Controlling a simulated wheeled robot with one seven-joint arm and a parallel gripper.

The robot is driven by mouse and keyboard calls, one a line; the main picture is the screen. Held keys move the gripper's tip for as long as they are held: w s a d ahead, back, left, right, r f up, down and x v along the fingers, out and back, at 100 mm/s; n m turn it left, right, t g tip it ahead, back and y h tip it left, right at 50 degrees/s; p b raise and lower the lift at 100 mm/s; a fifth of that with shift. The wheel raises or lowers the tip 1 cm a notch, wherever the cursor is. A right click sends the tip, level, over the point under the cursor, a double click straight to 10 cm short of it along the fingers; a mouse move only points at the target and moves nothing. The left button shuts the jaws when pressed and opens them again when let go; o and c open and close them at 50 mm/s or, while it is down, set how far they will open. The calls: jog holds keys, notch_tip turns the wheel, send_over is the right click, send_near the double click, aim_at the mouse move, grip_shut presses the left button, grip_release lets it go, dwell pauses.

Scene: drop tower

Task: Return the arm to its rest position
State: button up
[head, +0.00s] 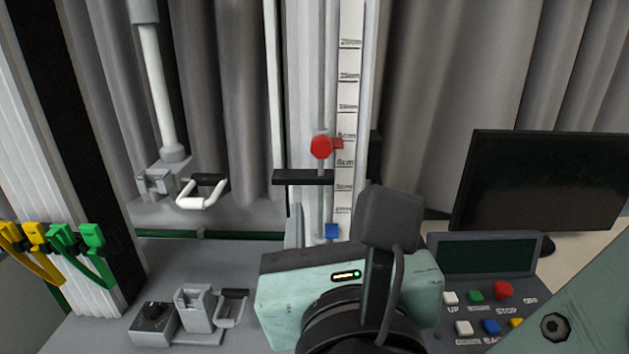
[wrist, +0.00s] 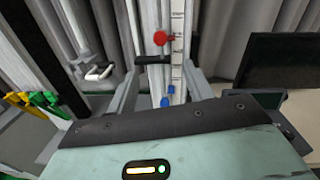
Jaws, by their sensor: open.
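My gripper (wrist: 163,88) is open, with its two grey fingers apart in the wrist view and pointing toward the scale column. In the head view its mint-green body (head: 290,308) is at the lower middle, in front of the column, and hides most of the fingers. A red knob (head: 321,147) is on the column's rod; it also shows in the wrist view (wrist: 160,38). A blue block (head: 332,231) is lower on the column. In the wrist view the blue block (wrist: 167,101) appears between the fingers; I cannot tell the depth between them.
A control panel with coloured buttons (head: 476,296) and a dark monitor (head: 540,180) are at right. A black bar (head: 303,177) crosses the column. Grey clamp fixtures (head: 193,308) lie at lower left. Yellow and green clips (head: 92,236) hang at far left.

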jog(key=shift+s, duration=0.15)
jog(key=d+f+m+g+h, duration=0.7)
jog(key=d+f+m+g, duration=0.4)
jog(key=d+m, duration=0.3)
jog(key=s+a+f+m+g+y, duration=0.1)
jog(key=s+f+m+g+y, duration=0.1)
jog(key=m, duration=0.6)
jog(key=s+a+f+m+g+y, duration=0.1)
jog(key=s+f+m+g+y, duration=0.1)
jog(key=m+g+y, duration=0.3)
jog(key=s+m, duration=0.1)
jog(key=m, duration=0.2)
jog(key=shift+a+f, duration=0.25)
jog(key=shift+f, duration=0.05)
